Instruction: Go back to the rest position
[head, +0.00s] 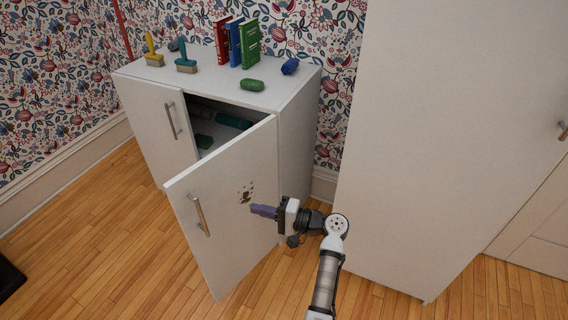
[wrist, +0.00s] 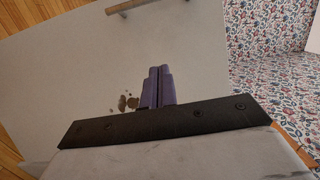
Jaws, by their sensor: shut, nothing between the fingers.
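My gripper (head: 254,209) is at the outer face of the open cabinet door (head: 212,242), right of the door's handle (head: 199,214). Its purple fingers are together with nothing between them. In the wrist view the closed fingers (wrist: 158,72) point along the door (wrist: 70,75), and the handle (wrist: 130,6) is at the top edge. Brown spots (head: 245,194) mark the door near the fingertips, and they also show in the wrist view (wrist: 128,103). I cannot tell whether the fingers touch the door.
The white cabinet (head: 297,140) holds green items (head: 233,121) inside. On its top (head: 215,82) are brushes (head: 186,58), books (head: 249,45), a green roll (head: 252,85) and a blue one (head: 290,66). A tall white cupboard (head: 440,150) stands close on the right.

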